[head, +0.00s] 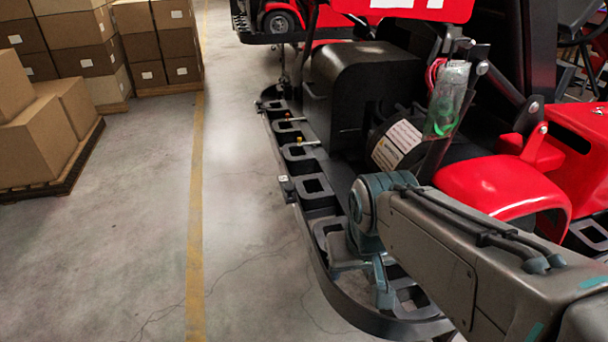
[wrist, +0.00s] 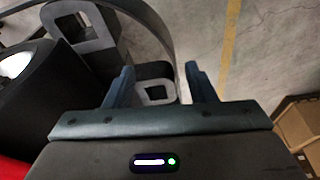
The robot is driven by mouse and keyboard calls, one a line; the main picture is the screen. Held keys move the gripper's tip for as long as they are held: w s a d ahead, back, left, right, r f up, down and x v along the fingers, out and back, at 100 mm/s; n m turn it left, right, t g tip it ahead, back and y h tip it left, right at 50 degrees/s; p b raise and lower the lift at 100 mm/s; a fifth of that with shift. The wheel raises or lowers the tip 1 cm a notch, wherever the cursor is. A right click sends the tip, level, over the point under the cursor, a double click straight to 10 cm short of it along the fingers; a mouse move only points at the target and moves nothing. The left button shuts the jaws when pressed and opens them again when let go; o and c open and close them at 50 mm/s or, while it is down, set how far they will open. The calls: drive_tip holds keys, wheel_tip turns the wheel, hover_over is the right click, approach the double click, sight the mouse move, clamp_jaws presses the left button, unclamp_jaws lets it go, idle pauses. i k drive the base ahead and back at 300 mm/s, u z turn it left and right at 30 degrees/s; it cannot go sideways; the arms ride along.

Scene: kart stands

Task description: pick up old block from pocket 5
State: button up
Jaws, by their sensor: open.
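A row of dark blocks with square holes runs along the kart's side inside a curved black rail, and one of them (head: 317,198) stands ahead of my gripper in the head view. My gripper (head: 383,292) is low over the near end of this row, partly hidden by my own arm. In the wrist view my gripper (wrist: 159,70) is open and empty. A grey block with a square hole (wrist: 155,77) shows between and beyond its fingers, partly hidden by the gripper body. Another block (wrist: 75,42) lies to the left. I cannot read any pocket numbers.
The curved black rail (head: 315,265) bounds the row on the floor side. Cardboard boxes on a pallet (head: 50,180) stand at left. The floor along the yellow line (head: 196,220) is clear.

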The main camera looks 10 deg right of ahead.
sight(314, 191)
drive_tip(key=u, duration=1.35)
drive_tip(key=i, duration=1.6)
drive_tip(key=z, duration=4)
